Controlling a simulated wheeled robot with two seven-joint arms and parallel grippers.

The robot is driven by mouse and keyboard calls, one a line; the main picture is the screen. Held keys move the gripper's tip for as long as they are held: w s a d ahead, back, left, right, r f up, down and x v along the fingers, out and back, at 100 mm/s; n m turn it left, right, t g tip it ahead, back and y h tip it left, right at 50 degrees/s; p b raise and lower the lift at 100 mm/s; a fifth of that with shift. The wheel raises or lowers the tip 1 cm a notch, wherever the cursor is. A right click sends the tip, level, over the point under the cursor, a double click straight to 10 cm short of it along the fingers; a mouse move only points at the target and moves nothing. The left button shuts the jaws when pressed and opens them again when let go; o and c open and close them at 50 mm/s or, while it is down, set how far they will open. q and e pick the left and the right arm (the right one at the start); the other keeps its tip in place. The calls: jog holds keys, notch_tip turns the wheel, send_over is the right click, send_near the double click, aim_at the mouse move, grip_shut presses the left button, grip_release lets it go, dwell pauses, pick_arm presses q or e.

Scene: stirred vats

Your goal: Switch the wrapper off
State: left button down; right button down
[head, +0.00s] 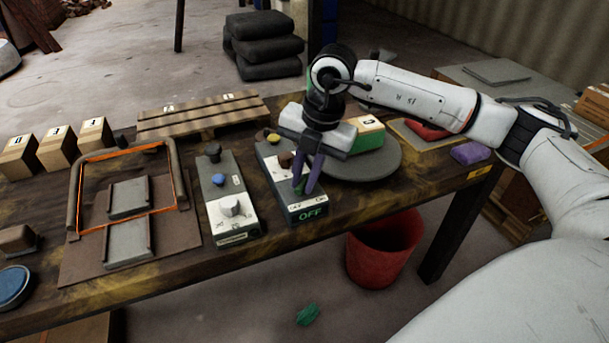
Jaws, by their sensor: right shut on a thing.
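A control box (308,214) with a white front panel stands on the table's front edge, with a green "OFF" on its face and OFF and ON marks above. My right gripper (303,188) reaches down onto it with purple fingers, shut on a small green switch that is mostly hidden between them. A brown knob and a yellow button (272,137) are further back on the box. Behind it is a round grey turntable (382,165) carrying a box with a green side (369,138). My left gripper is not in view.
A second control box (231,215) with a white dial and blue button stands to the left. Further left is an orange-edged frame (80,190) on a brown board. Small cartons (56,148) and a pallet (205,117) are behind. A red bin (383,250) stands on the floor.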

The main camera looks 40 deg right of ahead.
jog(key=shift+w+r, duration=0.1)
dwell(0.5)
jog(key=c, duration=1.7)
grip_release()
jog(key=r, duration=0.3)
jog(key=s+r, duration=0.1)
jog(key=r, duration=0.2)
jog(key=s+d+r+p, duration=0.1)
jog(key=r, duration=0.3)
